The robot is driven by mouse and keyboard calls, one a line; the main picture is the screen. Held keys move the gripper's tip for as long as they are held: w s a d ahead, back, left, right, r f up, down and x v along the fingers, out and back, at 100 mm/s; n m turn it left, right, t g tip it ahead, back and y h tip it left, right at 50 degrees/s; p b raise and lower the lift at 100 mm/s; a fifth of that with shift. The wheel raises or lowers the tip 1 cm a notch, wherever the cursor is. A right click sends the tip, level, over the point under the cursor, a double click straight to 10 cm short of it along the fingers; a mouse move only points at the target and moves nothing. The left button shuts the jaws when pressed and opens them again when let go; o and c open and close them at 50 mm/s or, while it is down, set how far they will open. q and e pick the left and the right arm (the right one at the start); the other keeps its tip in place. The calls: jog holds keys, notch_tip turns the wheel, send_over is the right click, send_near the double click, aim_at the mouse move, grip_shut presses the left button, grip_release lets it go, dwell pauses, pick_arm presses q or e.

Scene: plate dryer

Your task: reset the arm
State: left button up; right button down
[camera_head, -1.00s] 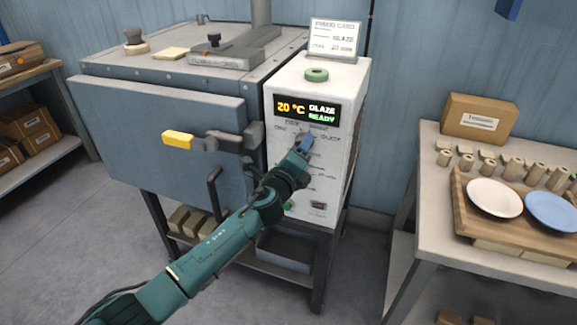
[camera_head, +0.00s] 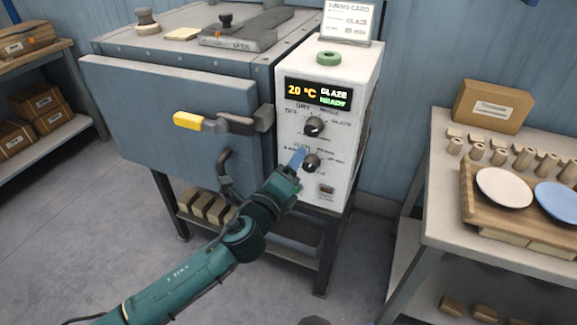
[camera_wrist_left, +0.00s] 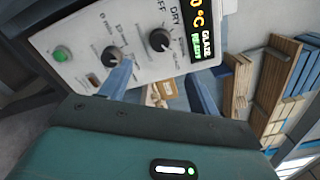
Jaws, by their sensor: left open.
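My left gripper (camera_head: 297,162) is open and empty in front of the kiln's white control panel (camera_head: 335,95). Its blue fingertips are beside the lower knob (camera_head: 312,163) and below the upper knob (camera_head: 315,126). In the left wrist view the two fingers stand apart; one overlaps the area just below the lower knob (camera_wrist_left: 112,56), and contact cannot be told. The upper knob (camera_wrist_left: 160,40) is clear of both fingers. The display (camera_head: 319,95) reads 20 °C GLAZE READY. My right gripper is not in view.
The kiln door (camera_head: 150,120) is closed, with a yellow-ended handle (camera_head: 188,120) sticking out left of the panel. At right, a table holds a wooden tray (camera_head: 470,205) with a white plate (camera_head: 503,187) and a blue plate (camera_head: 558,198).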

pick_arm(q)
jog(key=s+a+f+n+g+y, duration=0.1)
jog(key=s+a+f+n+g, duration=0.2)
jog(key=s+f+n, duration=0.7)
jog(key=s+a+f+n+g+y, duration=0.1)
jog(key=s+a+f+n+g, duration=0.2)
jog(key=s+a+f+n, duration=0.4)
jog(key=s+f+n, duration=0.4)
jog(key=s+n, duration=0.4)
jog(key=shift+a+g, duration=0.25)
jog(key=shift+g, duration=0.05)
jog(key=shift+c, duration=0.2)
